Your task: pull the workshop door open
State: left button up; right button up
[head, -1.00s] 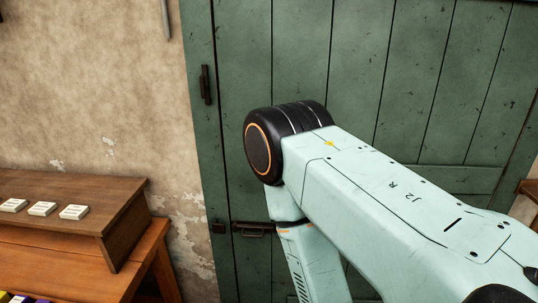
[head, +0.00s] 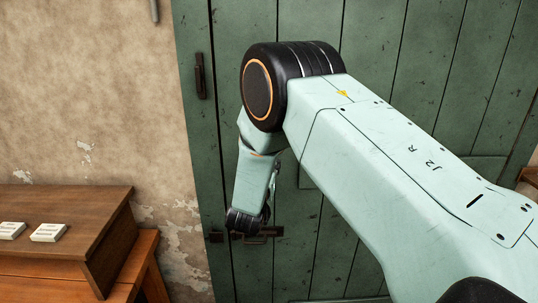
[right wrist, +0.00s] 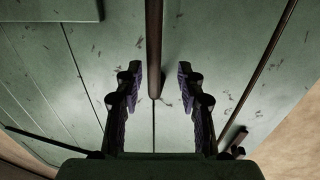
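The green plank workshop door (head: 390,40) fills the middle and right of the head view and looks shut. A dark horizontal latch (head: 262,232) sits low near its left edge. My right arm crosses in front, its wrist by the latch; its fingers are hidden there. In the right wrist view the door (right wrist: 210,45) is close, and my right gripper (right wrist: 156,68) is open. A dark brown bar (right wrist: 154,35) runs between its fingertips, with gaps on both sides. I cannot tell which door fitting this bar is. My left gripper is not in view.
A dark vertical fitting (head: 200,76) is on the green strip left of the door planks. A wooden bench (head: 115,230) with white blocks (head: 48,232) stands at the lower left, against a peeling plaster wall (head: 90,90).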

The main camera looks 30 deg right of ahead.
jog(key=x, duration=0.4)
jog(key=shift+d, duration=0.45)
jog(key=shift+c, duration=0.3)
jog(key=shift+s, duration=0.15)
jog(key=shift+c, duration=0.7)
jog(key=shift+s+a+r, duration=0.2)
jog(key=shift+s+r, duration=0.1)
jog(key=shift+r, duration=0.05)
jog(key=c, duration=0.3)
jog(key=shift+w+a, duration=0.15)
jog(key=shift+w, duration=0.05)
jog(key=c, duration=0.3)
jog(key=shift+f, duration=0.15)
grip_shut()
